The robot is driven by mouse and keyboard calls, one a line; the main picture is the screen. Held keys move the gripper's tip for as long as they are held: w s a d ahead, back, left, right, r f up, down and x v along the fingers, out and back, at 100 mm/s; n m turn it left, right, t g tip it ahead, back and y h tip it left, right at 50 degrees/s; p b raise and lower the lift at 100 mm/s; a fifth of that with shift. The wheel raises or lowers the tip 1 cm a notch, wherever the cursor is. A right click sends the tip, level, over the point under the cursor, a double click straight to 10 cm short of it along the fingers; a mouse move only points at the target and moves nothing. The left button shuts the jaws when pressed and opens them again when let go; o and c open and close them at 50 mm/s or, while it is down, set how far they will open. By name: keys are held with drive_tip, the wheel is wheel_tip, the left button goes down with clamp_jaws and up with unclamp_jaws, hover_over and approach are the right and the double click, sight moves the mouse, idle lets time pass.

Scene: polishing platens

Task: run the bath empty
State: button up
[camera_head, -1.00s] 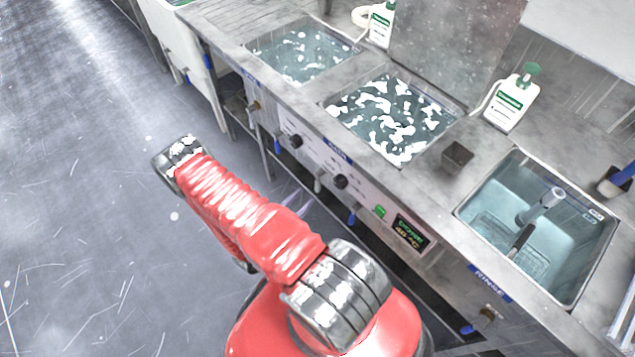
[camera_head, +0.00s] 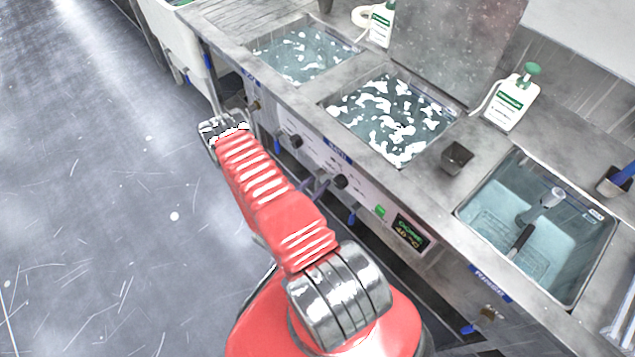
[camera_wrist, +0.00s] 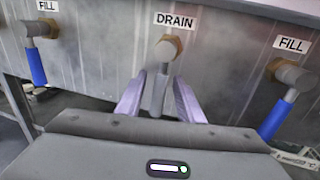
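The bath (camera_head: 352,93) is the middle sink, holding water with white foam. In the wrist view a valve labelled DRAIN (camera_wrist: 166,50) has a grey handle hanging straight down. My gripper (camera_wrist: 160,90) has its pale purple fingers on either side of that handle. Slim gaps show between fingers and handle, so it looks open around it.
Blue-handled FILL valves flank the drain, one left (camera_wrist: 36,62) and one right (camera_wrist: 280,110). A foamy sink (camera_head: 262,62) is on the left and a rinse sink (camera_head: 470,207) on the right. A display (camera_head: 410,232) and black knobs are on the panel. Floor on the left is clear.

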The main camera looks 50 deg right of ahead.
drive_tip(key=shift+d, duration=0.1)
drive_tip(key=shift+c, duration=0.3)
clamp_jaws()
idle(0.4)
